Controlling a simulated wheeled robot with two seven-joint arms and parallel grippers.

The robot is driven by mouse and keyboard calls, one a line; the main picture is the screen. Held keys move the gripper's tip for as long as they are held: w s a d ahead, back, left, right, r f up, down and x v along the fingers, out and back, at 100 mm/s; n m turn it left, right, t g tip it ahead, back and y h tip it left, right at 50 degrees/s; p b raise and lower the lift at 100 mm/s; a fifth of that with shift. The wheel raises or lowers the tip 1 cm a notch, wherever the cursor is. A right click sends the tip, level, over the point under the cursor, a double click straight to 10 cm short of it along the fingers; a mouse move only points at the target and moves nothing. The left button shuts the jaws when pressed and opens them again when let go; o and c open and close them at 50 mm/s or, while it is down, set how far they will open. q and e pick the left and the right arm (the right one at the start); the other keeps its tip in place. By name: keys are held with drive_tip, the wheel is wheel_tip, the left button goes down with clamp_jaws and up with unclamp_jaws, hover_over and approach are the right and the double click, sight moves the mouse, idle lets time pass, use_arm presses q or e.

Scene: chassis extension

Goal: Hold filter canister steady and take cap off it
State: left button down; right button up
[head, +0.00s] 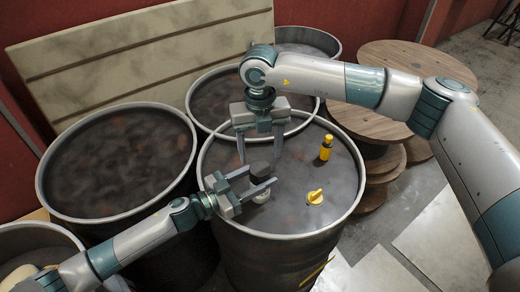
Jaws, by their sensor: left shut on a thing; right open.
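The filter canister (261,196) appears to be the small light-coloured body standing on the middle drum's lid, with a dark grey cap (260,168) on top. My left gripper (262,178) reaches in from the left and is shut on the canister, its fingers on either side and partly covering it. My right gripper (260,160) points down from above. It is open, with its fingers apart to the left and right of the cap; I cannot tell whether either touches it.
The canister's drum (296,237) also carries a yellow bottle-like object (326,148) and a yellow knobbed piece (315,197) to the right. Another drum (118,160) stands left. Wooden spools (405,58) are at the back right. A beige board (150,50) leans behind.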

sight(260, 168)
drive_tip(key=shift+f, duration=4.05)
drive_tip(key=c, duration=1.1)
drive_tip(key=n, duration=0.6)
drive_tip(key=shift+n, duration=0.3)
drive_tip(key=o, duration=1.2)
